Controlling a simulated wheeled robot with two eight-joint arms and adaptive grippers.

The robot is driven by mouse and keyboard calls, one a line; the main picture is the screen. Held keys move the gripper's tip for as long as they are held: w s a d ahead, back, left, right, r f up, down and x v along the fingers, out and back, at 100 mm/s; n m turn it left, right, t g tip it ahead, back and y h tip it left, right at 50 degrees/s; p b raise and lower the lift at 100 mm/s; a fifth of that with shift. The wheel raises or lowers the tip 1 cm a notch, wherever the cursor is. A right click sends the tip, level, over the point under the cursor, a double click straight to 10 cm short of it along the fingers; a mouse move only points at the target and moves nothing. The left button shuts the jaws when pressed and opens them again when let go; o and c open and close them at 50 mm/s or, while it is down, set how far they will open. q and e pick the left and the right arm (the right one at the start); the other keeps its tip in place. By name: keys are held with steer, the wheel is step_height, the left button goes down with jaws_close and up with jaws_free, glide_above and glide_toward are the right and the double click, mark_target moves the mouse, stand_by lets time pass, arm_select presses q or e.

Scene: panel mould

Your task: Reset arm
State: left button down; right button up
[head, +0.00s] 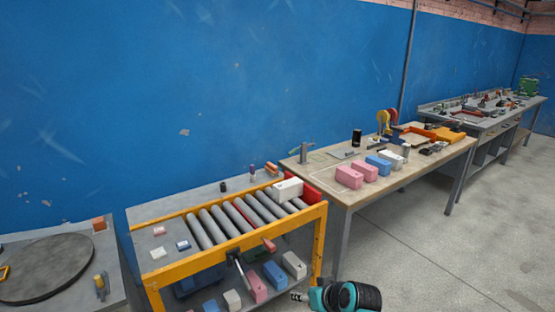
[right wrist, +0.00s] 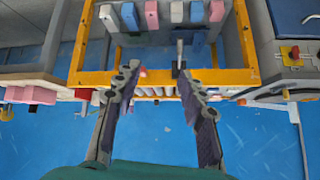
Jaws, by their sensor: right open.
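My right gripper (right wrist: 160,74) is open in the right wrist view, with its two fingers apart and nothing between them. It faces the yellow frame of the roller conveyor (right wrist: 160,77), which appears upside down there. In the head view a teal and black part of my arm (head: 345,297) shows at the bottom edge, in front of the conveyor's right end (head: 312,225). Its fingers are too small to judge there. My left gripper is not in view.
A white block (head: 287,190) sits on the rollers' right end. Pink, blue and white blocks (head: 378,165) stand on the wooden table. More blocks (head: 275,275) lie under the conveyor. A round dark disc (head: 45,268) lies at left. The right floor (head: 430,240) is clear.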

steer(key=s+d+m+h, duration=0.1)
steer(key=s+d+h, duration=0.1)
steer(key=s+d, duration=0.3)
steer(key=s+d+m+h, duration=0.2)
steer(key=s+d, duration=0.3)
steer(key=s, duration=0.8)
steer(key=shift+s+r+g, duration=0.35)
steer(key=shift+r+g, duration=0.05)
steer(key=shift+r, duration=0.05)
